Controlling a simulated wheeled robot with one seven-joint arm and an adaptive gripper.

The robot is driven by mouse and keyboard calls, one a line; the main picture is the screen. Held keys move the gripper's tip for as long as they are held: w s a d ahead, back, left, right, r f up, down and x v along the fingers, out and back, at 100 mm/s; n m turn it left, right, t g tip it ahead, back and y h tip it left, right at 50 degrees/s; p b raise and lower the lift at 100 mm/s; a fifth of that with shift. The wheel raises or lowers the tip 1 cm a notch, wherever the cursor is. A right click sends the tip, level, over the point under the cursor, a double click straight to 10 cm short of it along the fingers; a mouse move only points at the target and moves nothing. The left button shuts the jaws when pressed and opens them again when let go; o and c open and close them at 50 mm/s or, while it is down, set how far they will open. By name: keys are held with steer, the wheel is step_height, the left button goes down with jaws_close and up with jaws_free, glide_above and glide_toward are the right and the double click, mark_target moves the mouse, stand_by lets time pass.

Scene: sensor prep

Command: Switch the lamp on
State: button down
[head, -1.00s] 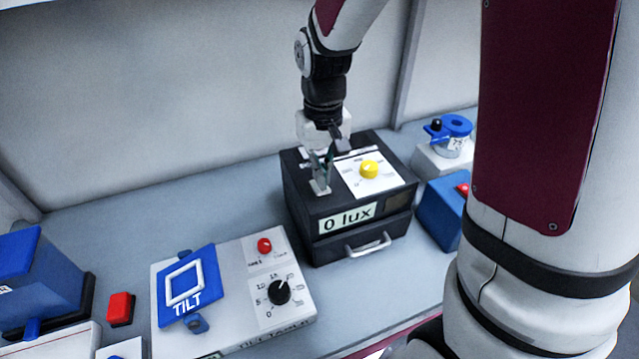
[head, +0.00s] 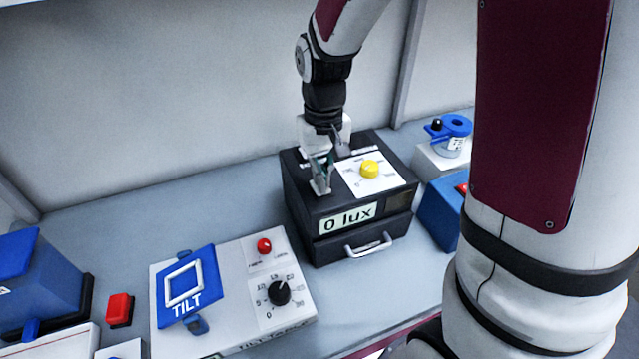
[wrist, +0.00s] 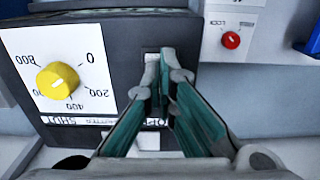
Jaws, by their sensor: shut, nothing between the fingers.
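The black lamp box (head: 300,218) stands on the bench with a "0 lux" display (head: 347,219) on its front and a yellow dial (head: 370,169) on a white scale plate on top. The dial also shows in the wrist view (wrist: 57,80). My gripper (head: 320,188) points down at the top of the box, left of the dial plate. In the wrist view my gripper (wrist: 165,62) has its fingertips together with nothing between them, over a small pale switch plate (wrist: 151,57). The fingers hide most of that plate, and I cannot tell whether they touch it.
A drawer with a silver handle (head: 368,245) is in the box's front. Left of the box is a white tilt unit (head: 240,325) with a red knob (head: 264,245) and a black dial (head: 279,292). A blue box (head: 438,212) stands close on the right. Bare bench lies behind the tilt unit.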

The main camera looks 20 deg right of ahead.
steer(key=shift+f, duration=0.65)
stand_by(0.3)
steer(key=shift+r+p, duration=1.5)
steer(key=shift+r, duration=2)
steer(key=shift+r, duration=0.2)
steer(key=s+r+t, duration=0.2)
steer(key=s+r, duration=0.5)
steer(key=s, duration=0.2)
steer(key=s+r+t+b, duration=0.1)
steer(key=s+r+t, duration=0.2)
steer(key=s+r, duration=0.3)
steer(key=s, duration=0.3)
steer(key=shift+r+t, duration=0.3)
steer(key=shift+r, duration=0.1)
